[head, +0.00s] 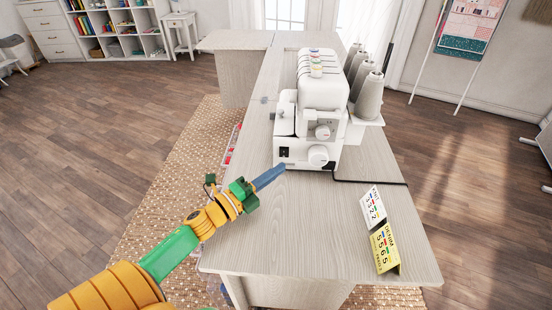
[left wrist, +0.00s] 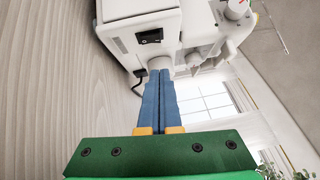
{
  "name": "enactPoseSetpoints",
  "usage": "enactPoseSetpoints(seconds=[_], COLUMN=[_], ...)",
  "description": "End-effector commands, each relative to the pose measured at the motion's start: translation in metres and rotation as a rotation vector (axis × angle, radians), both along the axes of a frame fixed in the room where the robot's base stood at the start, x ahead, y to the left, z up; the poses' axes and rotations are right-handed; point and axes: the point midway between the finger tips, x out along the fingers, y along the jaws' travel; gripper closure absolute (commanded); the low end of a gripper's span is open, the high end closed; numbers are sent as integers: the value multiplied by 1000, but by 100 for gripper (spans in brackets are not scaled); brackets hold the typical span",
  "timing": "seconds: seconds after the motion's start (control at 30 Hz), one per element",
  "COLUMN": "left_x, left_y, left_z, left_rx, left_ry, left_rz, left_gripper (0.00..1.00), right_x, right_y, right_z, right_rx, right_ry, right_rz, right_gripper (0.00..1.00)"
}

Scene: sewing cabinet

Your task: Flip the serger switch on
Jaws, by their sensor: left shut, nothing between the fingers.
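The white serger (head: 318,115) stands on the wooden cabinet top, with thread cones on its right side. Its small black switch (head: 284,153) is low on the near face, left of a round white knob (head: 318,156). The switch also shows in the left wrist view (left wrist: 149,36), up and left of the fingertips. My left gripper (head: 282,168) is shut and empty, its blue fingers pressed together just below the switch in the head view. In the left wrist view the fingertips (left wrist: 160,72) overlap the knob; I cannot tell whether they touch the machine. My right gripper is not in view.
The cabinet top (head: 290,230) is clear at the near left. Two folded label cards, white (head: 372,207) and yellow (head: 385,248), stand at the near right. A black cord (head: 370,182) runs right from the serger. Thread cones (head: 369,96) stand beside it.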

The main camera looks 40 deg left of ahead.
Motion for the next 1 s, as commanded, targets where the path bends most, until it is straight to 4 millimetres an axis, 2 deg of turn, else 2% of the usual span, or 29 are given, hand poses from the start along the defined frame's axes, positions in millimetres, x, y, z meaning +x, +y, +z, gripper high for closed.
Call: enactPoseSetpoints(seconds=[0.13, 0.3, 0.67, 0.8, 0.87, 1.0], left_x=[20, 31, 32, 37, 37, 37], left_y=[14, 21, 22, 24, 24, 24], left_z=[3, 4, 6, 15, 7, 7], left_rx=[3, 2, -1, -30, -34, -34], left_ry=[-2, 0, 3, 52, 54, 53], left_rz=[1, 0, 0, -1, -1, 0], left_gripper=[100, 100, 100, 100, 100, 100], right_x=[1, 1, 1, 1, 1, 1], right_y=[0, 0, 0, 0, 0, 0], right_z=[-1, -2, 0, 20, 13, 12], right_rx=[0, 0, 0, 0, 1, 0], right_ry=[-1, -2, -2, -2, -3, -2], right_rz=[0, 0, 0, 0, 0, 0], right_gripper=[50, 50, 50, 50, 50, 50])
